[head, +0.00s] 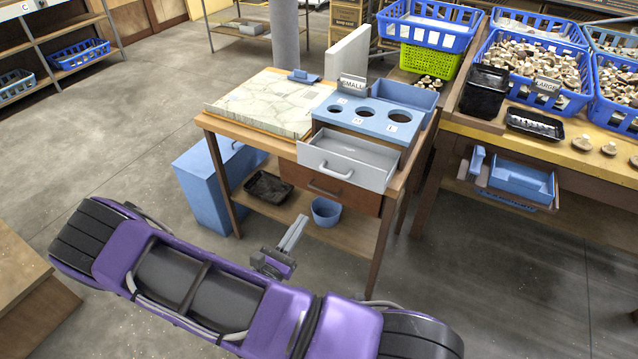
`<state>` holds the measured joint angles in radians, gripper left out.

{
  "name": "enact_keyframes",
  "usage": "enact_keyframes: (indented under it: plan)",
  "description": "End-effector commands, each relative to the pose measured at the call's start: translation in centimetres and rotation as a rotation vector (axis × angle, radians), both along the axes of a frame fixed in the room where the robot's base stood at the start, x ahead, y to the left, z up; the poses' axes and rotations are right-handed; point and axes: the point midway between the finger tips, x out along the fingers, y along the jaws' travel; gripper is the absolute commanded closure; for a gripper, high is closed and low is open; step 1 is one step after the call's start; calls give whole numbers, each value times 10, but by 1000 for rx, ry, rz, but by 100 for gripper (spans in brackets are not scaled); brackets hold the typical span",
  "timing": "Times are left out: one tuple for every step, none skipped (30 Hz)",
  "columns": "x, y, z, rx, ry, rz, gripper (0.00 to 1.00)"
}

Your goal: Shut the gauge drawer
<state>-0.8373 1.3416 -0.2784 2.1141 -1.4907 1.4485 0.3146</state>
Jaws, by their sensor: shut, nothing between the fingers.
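The gauge drawer (345,173) is a light grey drawer under the blue gauge block (372,120) with several round holes. It stands pulled out toward the front of the wooden table (232,128), and its empty inside shows. A handle (335,171) is on its front face. My gripper (301,219) is shut and empty. In the picture its fingers point up toward the table, below and left of the drawer front, and appear apart from it.
A brown wooden drawer (352,198) sits just below. The lower shelf holds a black tray (268,186) and a blue bucket (326,212). A blue cabinet (205,192) stands left. The right table (520,140) carries mushroom crates. Floor between is clear.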

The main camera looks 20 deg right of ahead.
Motion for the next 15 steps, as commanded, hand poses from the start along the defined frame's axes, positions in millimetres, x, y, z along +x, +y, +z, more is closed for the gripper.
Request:
enact_keyframes:
  plan:
    - [-3,-2,-3,-19,21,9,100]
    - [-3,-2,-4,-25,28,13,100]
    - [-3,-3,-5,-29,33,15,100]
    - [-2,-5,-4,-30,34,16,100]
    - [0,-7,-4,-31,34,16,100]
    - [2,-10,-3,-30,33,15,100]
    - [5,-14,-2,-29,32,14,100]
    - [8,-17,-1,-29,32,14,100]
    - [12,-23,0,-29,31,14,100]
    - [16,-28,1,-28,30,12,100]
    - [20,-33,2,-27,31,12,100]
    - [26,-39,4,-28,29,12,100]
    - [30,-45,5,-27,29,12,100]
    - [34,-50,6,-27,28,12,100]
    - [40,-56,8,-27,28,12,100]
